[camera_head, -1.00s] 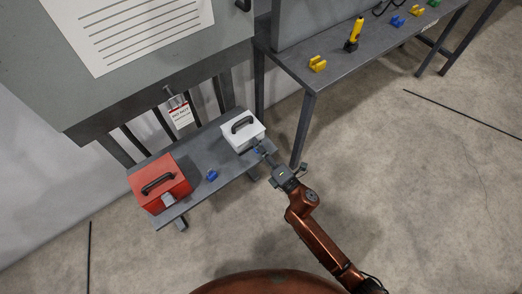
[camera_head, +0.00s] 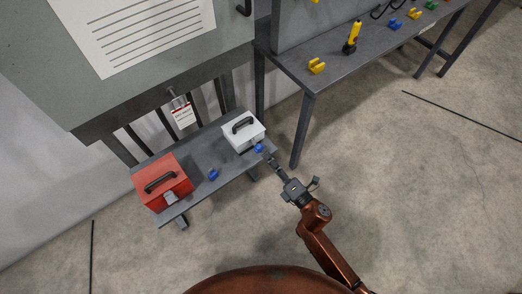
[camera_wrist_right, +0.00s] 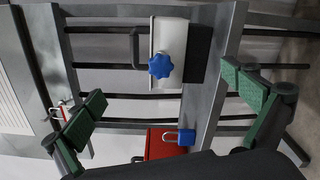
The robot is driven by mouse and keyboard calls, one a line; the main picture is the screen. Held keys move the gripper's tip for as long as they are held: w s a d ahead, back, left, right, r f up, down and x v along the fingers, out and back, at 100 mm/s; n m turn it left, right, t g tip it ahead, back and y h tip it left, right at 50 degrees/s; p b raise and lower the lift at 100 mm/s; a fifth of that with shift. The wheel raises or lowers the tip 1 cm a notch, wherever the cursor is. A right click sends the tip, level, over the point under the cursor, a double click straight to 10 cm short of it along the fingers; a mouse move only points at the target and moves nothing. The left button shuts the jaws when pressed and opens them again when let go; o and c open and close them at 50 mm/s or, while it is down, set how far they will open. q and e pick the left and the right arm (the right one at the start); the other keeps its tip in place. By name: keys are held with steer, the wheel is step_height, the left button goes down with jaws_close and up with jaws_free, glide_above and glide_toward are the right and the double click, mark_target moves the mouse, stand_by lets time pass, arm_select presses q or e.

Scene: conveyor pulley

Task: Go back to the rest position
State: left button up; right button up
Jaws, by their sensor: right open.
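My right gripper (camera_head: 273,161) is open and empty, just off the right end of the small grey bench (camera_head: 172,222). In the right wrist view its green-padded fingers (camera_wrist_right: 165,90) are spread wide, with nothing between the pads. A blue knob-like piece (camera_head: 259,148) sits at the front of the white box (camera_head: 241,132), apart from my fingers. It also shows in the right wrist view (camera_wrist_right: 160,66). My left gripper is not in view.
A red box (camera_head: 163,184) and a blue padlock (camera_head: 213,174) are on the bench. A tagged lock (camera_head: 183,114) hangs from the grey cabinet (camera_head: 150,85). A taller table (camera_head: 345,65) with small coloured pieces stands at upper right. The floor (camera_head: 410,190) to the right is clear.

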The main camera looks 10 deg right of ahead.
stand_by(0.3)
